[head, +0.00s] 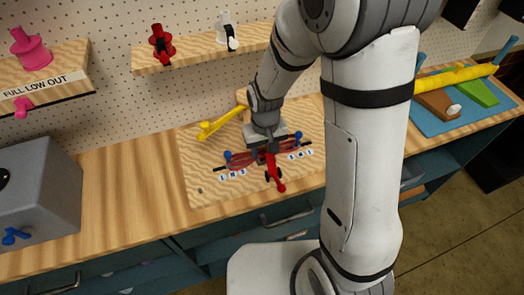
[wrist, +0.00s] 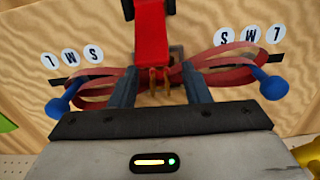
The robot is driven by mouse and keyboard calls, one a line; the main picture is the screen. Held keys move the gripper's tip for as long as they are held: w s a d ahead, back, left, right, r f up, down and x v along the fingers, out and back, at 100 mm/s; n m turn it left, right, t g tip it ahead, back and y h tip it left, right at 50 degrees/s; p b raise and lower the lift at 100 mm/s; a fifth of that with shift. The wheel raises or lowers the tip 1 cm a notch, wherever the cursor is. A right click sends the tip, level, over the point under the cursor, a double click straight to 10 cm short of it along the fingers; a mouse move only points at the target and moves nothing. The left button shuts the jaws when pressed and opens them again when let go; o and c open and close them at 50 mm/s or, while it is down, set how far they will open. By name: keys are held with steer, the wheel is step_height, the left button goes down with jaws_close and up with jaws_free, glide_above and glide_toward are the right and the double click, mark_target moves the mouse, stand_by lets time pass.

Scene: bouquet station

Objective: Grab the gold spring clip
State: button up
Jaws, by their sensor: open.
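A small gold spring clip (wrist: 158,76) shows in the wrist view, just below the end of a red lever-like part (wrist: 150,30). My gripper (wrist: 160,88) is open, with one dark finger on each side of the clip and visible gaps between. I cannot tell how far the fingertips reach down past it. In the head view my gripper (head: 265,152) points down over the wooden board (head: 205,180); the clip is hidden there.
Pink ribbon loops (wrist: 100,90) spread to both sides of my fingers, close to them. Blue pegs (wrist: 62,102) stand at the outer ends, beside S, M, L discs. A yellow lever (head: 220,122) lies behind; a grey box (head: 40,195) stands left.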

steer(key=shift+f, duration=0.1)
jaws_close()
stand_by(0.4)
